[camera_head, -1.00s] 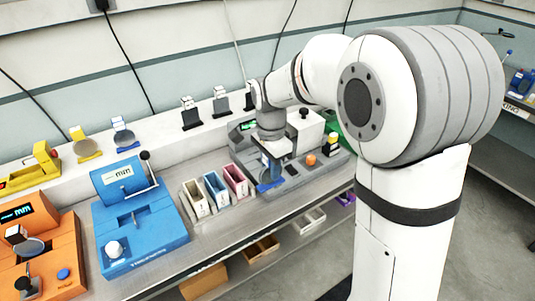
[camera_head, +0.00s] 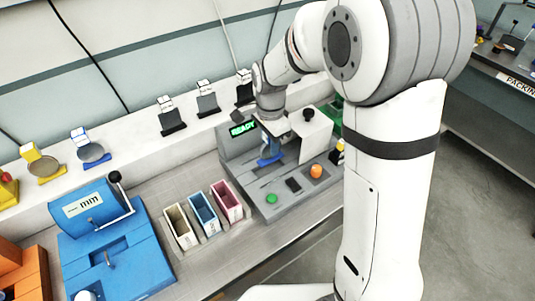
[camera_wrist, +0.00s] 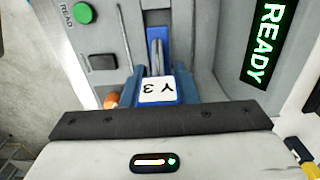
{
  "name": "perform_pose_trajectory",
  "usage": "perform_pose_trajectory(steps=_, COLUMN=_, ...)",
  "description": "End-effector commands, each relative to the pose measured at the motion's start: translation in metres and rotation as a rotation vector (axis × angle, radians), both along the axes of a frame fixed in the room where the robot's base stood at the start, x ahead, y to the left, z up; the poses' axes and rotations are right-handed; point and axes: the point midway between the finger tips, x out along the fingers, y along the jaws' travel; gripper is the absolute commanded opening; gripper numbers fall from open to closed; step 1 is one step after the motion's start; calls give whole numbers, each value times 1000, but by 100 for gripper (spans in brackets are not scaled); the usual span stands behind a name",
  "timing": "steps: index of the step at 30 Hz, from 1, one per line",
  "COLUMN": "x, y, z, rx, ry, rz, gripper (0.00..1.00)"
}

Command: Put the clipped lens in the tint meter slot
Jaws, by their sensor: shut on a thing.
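The tint meter (camera_head: 236,160) is the grey machine with a lit READY display (camera_head: 242,128). My gripper (camera_head: 270,150) is over its recessed middle, pointing down. In the wrist view my gripper (camera_wrist: 158,88) is shut on the clipped lens (camera_wrist: 157,90), whose white tag reads Y3. The lens shows as a thin grey edge beyond the tag, in front of a blue strip on the meter. The slot is mostly hidden behind the clip and lens, and I cannot tell whether the lens edge is inside it.
The meter has a green READ button (camera_head: 271,198), a dark pad (camera_head: 293,185) and an orange knob (camera_head: 316,170). A white block (camera_head: 316,135) stands right of my gripper. Cream, blue and pink bins (camera_head: 228,202) and a blue mm machine (camera_head: 110,245) are to the left. Clipped lenses line the shelf behind.

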Motion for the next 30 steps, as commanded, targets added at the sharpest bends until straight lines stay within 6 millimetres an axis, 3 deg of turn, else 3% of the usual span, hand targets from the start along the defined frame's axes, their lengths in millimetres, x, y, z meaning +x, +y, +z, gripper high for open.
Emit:
perform_pose_trajectory(steps=11, x=-2, y=6, z=-44, rx=-1, ry=3, rz=14, gripper=4)
perform_pose_trajectory(steps=23, x=-2, y=7, z=-51, rx=1, ry=-1, rz=17, gripper=4)
perform_pose_trajectory(steps=24, x=-2, y=7, z=-52, rx=1, ry=-1, rz=17, gripper=28)
perform_pose_trajectory(steps=30, x=-2, y=7, z=-50, rx=1, ry=-1, rz=17, gripper=44)
